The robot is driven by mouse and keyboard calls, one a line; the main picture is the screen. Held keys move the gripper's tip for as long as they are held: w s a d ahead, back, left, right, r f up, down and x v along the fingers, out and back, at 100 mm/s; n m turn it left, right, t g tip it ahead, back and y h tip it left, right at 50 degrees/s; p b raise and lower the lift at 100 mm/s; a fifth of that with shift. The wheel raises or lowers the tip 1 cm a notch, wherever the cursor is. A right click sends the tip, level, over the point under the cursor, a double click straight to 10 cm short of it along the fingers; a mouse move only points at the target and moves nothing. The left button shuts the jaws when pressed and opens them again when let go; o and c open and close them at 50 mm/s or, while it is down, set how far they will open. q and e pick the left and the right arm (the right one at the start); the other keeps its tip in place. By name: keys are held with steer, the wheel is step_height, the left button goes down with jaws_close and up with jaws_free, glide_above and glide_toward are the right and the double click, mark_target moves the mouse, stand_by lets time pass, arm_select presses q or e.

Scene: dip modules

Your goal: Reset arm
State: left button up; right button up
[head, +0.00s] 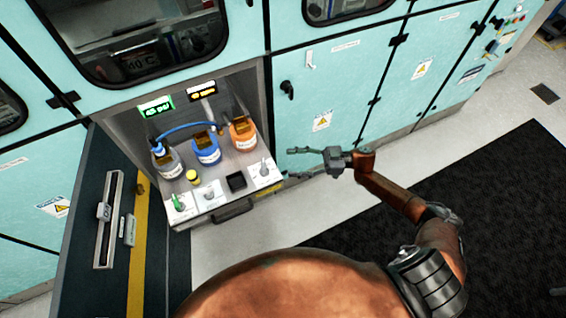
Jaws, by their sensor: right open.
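My right gripper (311,163) is open and empty, with its two fingers spread toward the left. It is in front of the turquoise cabinet doors, to the right of the bottle station, and touches nothing that I can make out. My right arm (395,192) reaches up from the lower right and bends at the elbow. My left gripper and left arm are not in view.
The bottle station (245,162) holds a blue bottle (206,148), an orange bottle (243,132) and a blue-capped bottle (166,160). Turquoise cabinets (345,80) line the back.

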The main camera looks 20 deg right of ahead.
steer(key=shift+s+d, duration=0.15)
steer(key=shift+d, duration=0.2)
stand_by(0.3)
